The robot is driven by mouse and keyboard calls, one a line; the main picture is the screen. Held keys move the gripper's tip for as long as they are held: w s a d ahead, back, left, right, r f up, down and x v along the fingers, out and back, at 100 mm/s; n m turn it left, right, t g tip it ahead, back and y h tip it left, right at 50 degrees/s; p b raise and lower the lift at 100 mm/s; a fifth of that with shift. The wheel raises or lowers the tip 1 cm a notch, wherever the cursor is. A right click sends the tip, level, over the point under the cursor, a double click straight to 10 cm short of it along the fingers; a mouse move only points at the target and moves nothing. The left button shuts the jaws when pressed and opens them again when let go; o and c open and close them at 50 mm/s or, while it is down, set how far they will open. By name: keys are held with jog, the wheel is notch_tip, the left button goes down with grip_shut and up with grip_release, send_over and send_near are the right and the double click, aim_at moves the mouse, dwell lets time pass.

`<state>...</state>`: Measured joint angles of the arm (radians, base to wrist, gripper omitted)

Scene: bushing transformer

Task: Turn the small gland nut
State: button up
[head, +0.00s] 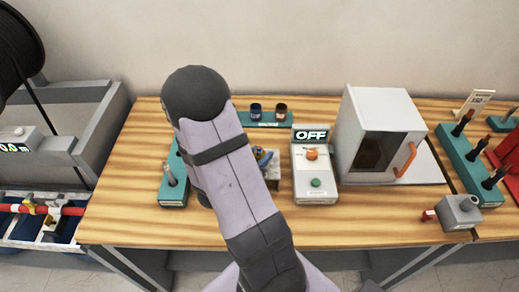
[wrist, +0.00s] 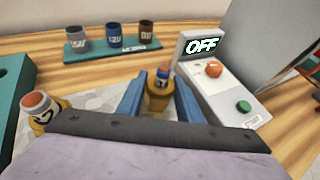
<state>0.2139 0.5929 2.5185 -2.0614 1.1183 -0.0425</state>
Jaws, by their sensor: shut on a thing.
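The small gland nut (wrist: 157,101) is a brass-coloured piece in the middle of the wrist view, with a blue and white part topped in red standing up from it. My gripper (wrist: 159,92) has its two blue fingers shut on the nut, one on each side. A second, larger-looking brass fitting (wrist: 42,113) with a pale labelled body and orange top stands to the left, apart from the fingers. In the head view my arm hides most of this spot; only a bit of my gripper (head: 264,158) shows. The nut cannot be made out there.
A control box (head: 314,175) reading OFF, with orange and green knobs, stands close on the right. Beyond it is a white cabinet (head: 352,105) with an orange handle. A teal rack (wrist: 113,45) with three labelled cups stands behind. A teal holder (head: 174,188) stands left.

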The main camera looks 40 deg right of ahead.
jog(key=shift+w+r+p, duration=0.1)
jog(key=shift+r+p, duration=0.05)
jog(key=shift+p, duration=0.95)
jog(key=shift+s+a+f+n+t, duration=0.15)
jog(key=shift+s+f+n+t, duration=0.05)
jog(key=shift+f+n+t, duration=0.15)
jog(key=shift+p, duration=0.4)
jog(key=shift+s+n+t+y+p, duration=0.1)
jog(key=shift+n+t+y+p, duration=0.35)
jog(key=shift+n+p, duration=0.15)
jog(key=shift+p, duration=0.55)
jog(key=shift+f+n+t+y+p, duration=0.15)
jog(key=shift+n+t+y+p, duration=0.15)
jog(key=shift+t+p, duration=0.2)
